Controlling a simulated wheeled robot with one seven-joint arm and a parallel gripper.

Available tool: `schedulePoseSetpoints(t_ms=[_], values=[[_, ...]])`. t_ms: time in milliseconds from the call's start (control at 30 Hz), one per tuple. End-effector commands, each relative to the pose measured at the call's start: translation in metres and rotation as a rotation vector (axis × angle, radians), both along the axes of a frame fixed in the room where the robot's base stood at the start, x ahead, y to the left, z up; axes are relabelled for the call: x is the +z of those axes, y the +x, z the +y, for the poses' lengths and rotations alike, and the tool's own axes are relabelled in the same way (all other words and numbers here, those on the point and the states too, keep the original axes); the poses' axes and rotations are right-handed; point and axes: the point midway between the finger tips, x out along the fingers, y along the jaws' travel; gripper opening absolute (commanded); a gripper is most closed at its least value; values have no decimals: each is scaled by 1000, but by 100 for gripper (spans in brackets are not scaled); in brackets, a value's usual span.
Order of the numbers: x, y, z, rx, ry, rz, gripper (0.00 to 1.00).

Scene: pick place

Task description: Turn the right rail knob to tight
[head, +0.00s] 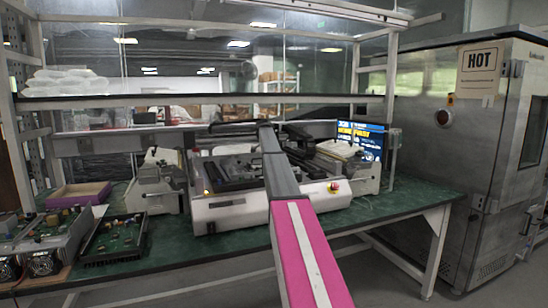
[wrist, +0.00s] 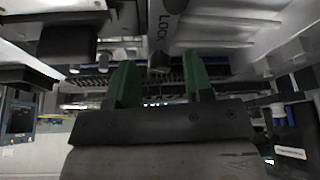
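A white machine (head: 232,212) with dark rails on top stands on the green table. My arm reaches over its middle in the head view, and the gripper cannot be made out there. In the wrist view my gripper (wrist: 159,80) has two green fingers, apart, with no object clearly held between them. A grey part marked LOCK (wrist: 162,38) is just beyond and above the fingertips. A dark block-like part (wrist: 66,44) is at the upper left. I cannot tell which part is the right rail knob, or whether the fingers touch anything.
The green table (head: 408,197) also holds circuit boards (head: 112,236) and a purple bin (head: 78,194) at left. A screen (head: 360,138) stands at right behind the machine. A steel cabinet marked HOT (head: 470,190) stands on the right. Shelf posts frame the table.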

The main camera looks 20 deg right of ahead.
Motion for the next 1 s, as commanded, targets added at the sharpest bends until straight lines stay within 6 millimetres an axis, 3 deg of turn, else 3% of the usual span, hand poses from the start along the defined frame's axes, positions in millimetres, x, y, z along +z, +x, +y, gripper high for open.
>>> schedulePoseSetpoints(t_ms=[367, 833, 1000], values=[[10, -1, 3, 0, -1, -1, 47], [82, -9, 32, 1, 0, -2, 47], [98, -11, 39, 0, 0, 0, 47]])
